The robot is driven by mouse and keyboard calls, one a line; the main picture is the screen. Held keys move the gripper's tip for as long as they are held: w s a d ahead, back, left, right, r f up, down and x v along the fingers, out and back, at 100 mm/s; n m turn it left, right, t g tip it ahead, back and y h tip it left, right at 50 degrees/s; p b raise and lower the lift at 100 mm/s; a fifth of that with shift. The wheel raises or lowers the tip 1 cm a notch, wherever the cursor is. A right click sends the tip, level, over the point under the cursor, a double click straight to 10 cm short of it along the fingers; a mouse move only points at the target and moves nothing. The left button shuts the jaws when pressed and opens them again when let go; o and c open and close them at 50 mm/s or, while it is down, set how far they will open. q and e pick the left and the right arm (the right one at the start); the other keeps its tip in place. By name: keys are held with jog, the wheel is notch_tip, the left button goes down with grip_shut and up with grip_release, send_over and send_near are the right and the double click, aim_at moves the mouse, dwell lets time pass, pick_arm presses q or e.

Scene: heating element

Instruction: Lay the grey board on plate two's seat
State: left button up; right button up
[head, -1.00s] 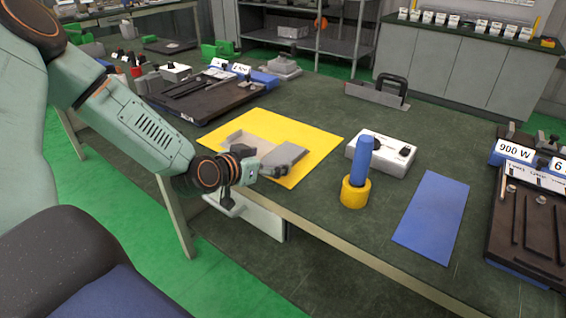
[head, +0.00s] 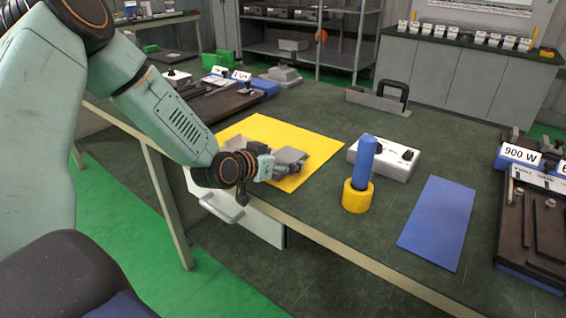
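A flat grey piece (head: 237,143), which looks like the grey board, lies on the yellow sheet (head: 258,122) on the bench. My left gripper (head: 287,161) is low over the front part of that sheet, beside or over the grey piece and partly covering it. I cannot tell whether its fingers touch or hold the piece. Which thing is plate two is not clear. A dark plate (head: 220,104) with bars stands at the back left, partly behind my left arm. Another dark plate (head: 515,235) with rods is at the right edge. My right gripper is not in view.
A blue post in a yellow ring (head: 356,197) stands near a white switch box (head: 397,164). A blue sheet (head: 438,222) lies to the right. A grey tool with a black handle (head: 378,101) is at the back. The bench middle behind the box is clear.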

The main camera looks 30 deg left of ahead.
aim_at(281, 160)
pick_arm(q)
jog(key=c, duration=1.1)
notch_tip(281, 160, up, 9)
jog(key=p, duration=0.4)
jog(key=shift+s+r, duration=0.1)
jog(key=shift+r, duration=0.45)
